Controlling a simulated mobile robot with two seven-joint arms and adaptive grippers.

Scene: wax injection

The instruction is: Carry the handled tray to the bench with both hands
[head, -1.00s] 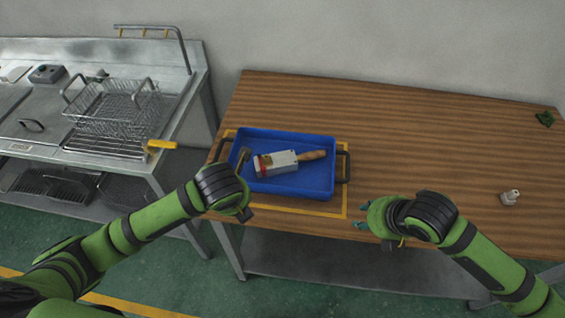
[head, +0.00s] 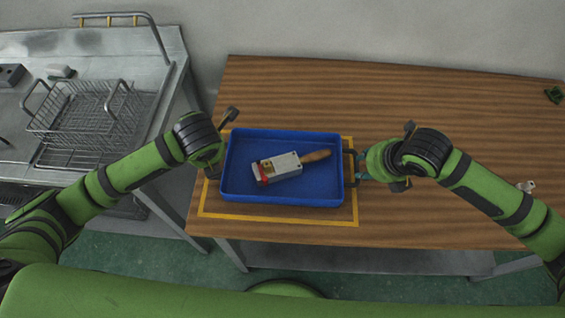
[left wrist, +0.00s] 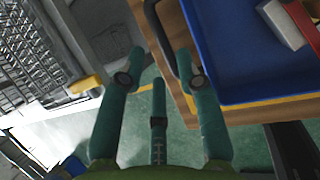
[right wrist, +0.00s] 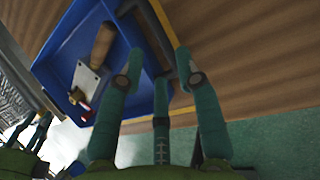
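The blue handled tray (head: 240,184) rests on the wooden table, inside a yellow outline. A metal block (head: 284,166) with a wooden handle lies in it. My left gripper (head: 213,172) is at the tray's left handle, mostly hidden by its own wrist in the head view. In the left wrist view its fingers (left wrist: 161,60) are apart, with the dark left handle (left wrist: 153,25) between or just beyond the tips. My right gripper (head: 360,166) is at the right handle (head: 348,168). In the right wrist view its fingers (right wrist: 158,62) are apart, with that handle (right wrist: 150,25) between the tips.
A steel counter (head: 165,90) with a wire basket (head: 85,115) stands to the left, a gap away from the wooden table (head: 430,110). The table behind the tray is clear.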

